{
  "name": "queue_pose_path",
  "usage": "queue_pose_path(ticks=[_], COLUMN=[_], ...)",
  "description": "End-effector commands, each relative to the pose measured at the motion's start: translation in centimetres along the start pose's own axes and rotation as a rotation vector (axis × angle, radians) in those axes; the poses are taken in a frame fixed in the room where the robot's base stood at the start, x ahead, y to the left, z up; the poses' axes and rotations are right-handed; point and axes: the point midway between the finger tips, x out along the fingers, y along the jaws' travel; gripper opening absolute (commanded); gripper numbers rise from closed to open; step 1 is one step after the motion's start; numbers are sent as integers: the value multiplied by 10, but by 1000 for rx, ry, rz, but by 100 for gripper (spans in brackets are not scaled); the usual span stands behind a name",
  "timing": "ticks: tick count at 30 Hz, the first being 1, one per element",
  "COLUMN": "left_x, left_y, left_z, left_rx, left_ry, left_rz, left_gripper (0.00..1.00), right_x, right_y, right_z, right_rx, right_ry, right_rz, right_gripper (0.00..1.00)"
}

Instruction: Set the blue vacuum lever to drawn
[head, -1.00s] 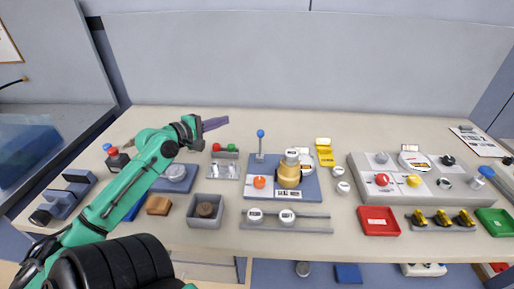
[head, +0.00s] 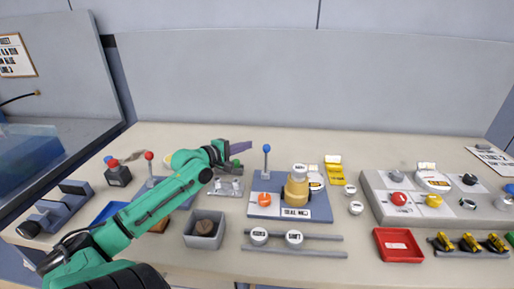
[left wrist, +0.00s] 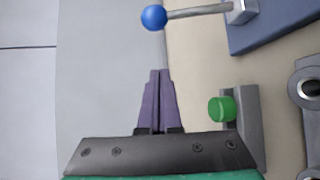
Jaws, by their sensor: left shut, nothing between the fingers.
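The blue vacuum lever (head: 266,162) is a grey stick with a blue ball on top. It stands upright at the back left of a blue plate (head: 318,206). My left gripper (head: 247,144) has its purple fingers shut and empty, just left of the blue ball in the head view. In the left wrist view the closed fingertips (left wrist: 160,72) point towards the blue ball (left wrist: 153,17), with a visible gap between them. The lever's stick runs right from the ball there, to its grey base. My right gripper is not in view.
A green knob (left wrist: 221,109) sits close to the fingers' right in the wrist view. A brass cylinder (head: 296,190) and an orange knob (head: 264,199) are on the blue plate. A red-topped lever (head: 149,157) stands left of my arm. The back of the table is clear.

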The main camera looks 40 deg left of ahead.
Motion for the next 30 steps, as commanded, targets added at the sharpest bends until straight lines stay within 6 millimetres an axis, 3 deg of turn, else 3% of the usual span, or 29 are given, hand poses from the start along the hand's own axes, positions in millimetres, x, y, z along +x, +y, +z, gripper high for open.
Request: queue_pose_path(ticks=[5, 7, 12, 30], left_x=[35, 27, 20, 26], left_y=[3, 4, 1, 1], left_z=[0, 17, 35, 38], left_rx=[7, -4, -1, 19], left_ry=[2, -2, 0, 2], left_rz=[5, 1, 0, 26], left_gripper=[0, 0, 0, 0], right_x=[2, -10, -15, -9], right_y=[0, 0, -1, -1], right_z=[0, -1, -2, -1], right_rx=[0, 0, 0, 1], right_ry=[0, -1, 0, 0], right_rz=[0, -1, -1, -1], right_gripper=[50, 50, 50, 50])
